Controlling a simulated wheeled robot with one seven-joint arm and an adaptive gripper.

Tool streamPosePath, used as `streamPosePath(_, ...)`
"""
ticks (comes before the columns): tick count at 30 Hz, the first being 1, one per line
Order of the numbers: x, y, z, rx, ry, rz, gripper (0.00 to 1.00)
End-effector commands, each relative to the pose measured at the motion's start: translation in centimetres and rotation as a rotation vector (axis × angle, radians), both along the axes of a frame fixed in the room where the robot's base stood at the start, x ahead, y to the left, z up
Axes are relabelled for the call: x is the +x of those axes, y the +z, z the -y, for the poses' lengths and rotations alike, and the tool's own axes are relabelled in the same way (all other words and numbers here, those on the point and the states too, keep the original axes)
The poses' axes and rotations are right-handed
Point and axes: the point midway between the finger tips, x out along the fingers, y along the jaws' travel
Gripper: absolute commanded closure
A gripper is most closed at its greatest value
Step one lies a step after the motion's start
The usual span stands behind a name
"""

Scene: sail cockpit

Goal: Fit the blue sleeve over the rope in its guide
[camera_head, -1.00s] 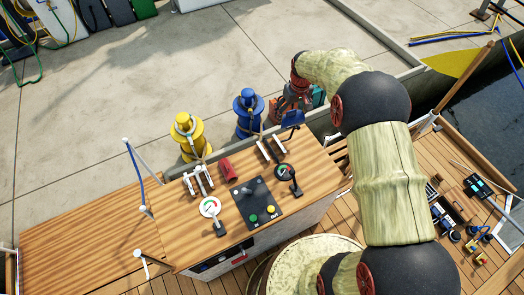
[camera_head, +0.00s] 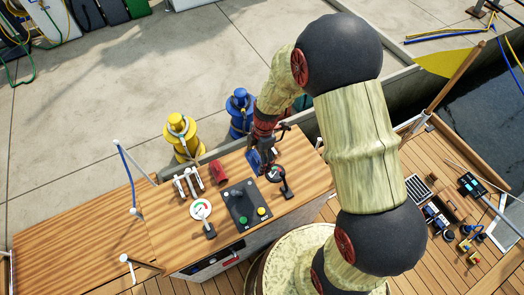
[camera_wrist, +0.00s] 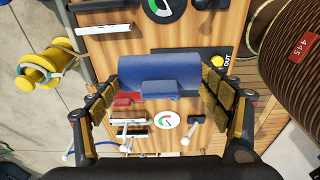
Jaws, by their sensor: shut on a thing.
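The blue sleeve (camera_wrist: 160,72) lies crosswise between the finger pads of my gripper (camera_wrist: 160,92) in the wrist view. The pads are at its two ends, and my gripper is shut on it. In the head view my gripper (camera_head: 262,147) is over the console's right part, with the blue sleeve (camera_head: 253,160) beneath it, just above the wooden top. A blue line (camera_head: 127,177) runs along a white-capped post at the console's left side. I cannot tell whether this is the rope in its guide.
The wooden console (camera_head: 160,215) carries silver levers (camera_head: 188,182), a red block (camera_head: 219,172), a round gauge (camera_head: 201,209) and a black panel (camera_head: 243,206). A yellow bollard (camera_head: 182,135) and a blue bollard (camera_head: 240,110) stand behind it.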

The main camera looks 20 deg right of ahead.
Motion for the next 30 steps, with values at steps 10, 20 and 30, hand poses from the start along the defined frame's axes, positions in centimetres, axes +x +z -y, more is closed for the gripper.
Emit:
streamPosePath(10, 6.3, -3.5, 2.9, 0.0, 0.002, 0.0, 0.6)
streamPosePath(20, 11.0, -8.4, 5.0, 0.0, 0.003, -0.002, 0.6)
streamPosePath(30, 12.4, -10.4, 5.7, 0.0, 0.003, -0.002, 0.6)
